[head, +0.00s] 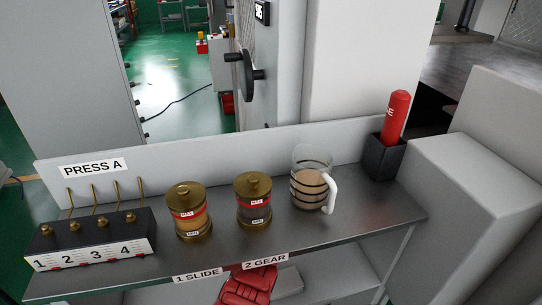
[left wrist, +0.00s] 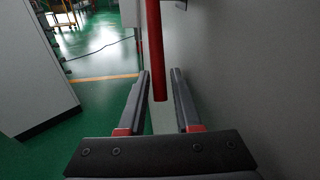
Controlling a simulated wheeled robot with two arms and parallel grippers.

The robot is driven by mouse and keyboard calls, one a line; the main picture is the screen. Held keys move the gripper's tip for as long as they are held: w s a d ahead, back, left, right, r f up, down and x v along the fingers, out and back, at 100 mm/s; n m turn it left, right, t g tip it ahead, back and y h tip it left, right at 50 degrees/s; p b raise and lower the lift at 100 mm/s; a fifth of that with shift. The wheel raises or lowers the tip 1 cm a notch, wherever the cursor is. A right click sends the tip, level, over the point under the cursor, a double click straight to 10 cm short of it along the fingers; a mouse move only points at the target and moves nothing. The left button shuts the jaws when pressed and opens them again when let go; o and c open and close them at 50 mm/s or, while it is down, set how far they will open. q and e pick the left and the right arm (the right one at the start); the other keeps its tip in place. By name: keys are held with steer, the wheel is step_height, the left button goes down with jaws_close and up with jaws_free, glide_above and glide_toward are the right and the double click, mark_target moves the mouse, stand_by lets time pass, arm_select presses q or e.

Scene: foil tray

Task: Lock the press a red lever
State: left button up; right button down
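A red rod (left wrist: 155,45), which looks like the lever, hangs down from the top of the left wrist view. Its lower end lies in the gap between the fingers of my left gripper (left wrist: 160,85). My left gripper is open, with a finger on each side of the rod; the rod is nearer the left finger, and I cannot tell whether they touch. The rod's upper part is out of frame. Neither gripper shows in the head view, and I cannot identify the lever there. A PRESS A label (head: 92,168) is on the shelf's back panel.
The metal shelf (head: 345,232) holds a numbered block (head: 95,240), two brass-lidded jars (head: 188,211) (head: 253,200), a glass mug (head: 308,190) and a black holder (head: 385,160) with a red cylinder (head: 397,115). A red item (head: 248,285) lies below the shelf's front edge. A handwheel (head: 247,76) is behind.

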arm_select(q)
steer(key=shift+r, duration=0.1)
steer(key=shift+s+r+p, duration=0.25)
steer(key=shift+s+p, duration=0.2)
steer(key=shift+p, duration=0.1)
steer(key=s+p, duration=0.2)
steer(key=s, duration=0.4)
steer(key=shift+s+d+r, duration=0.15)
steer(key=shift+s+d, duration=0.1)
steer(key=shift+d, duration=0.2)
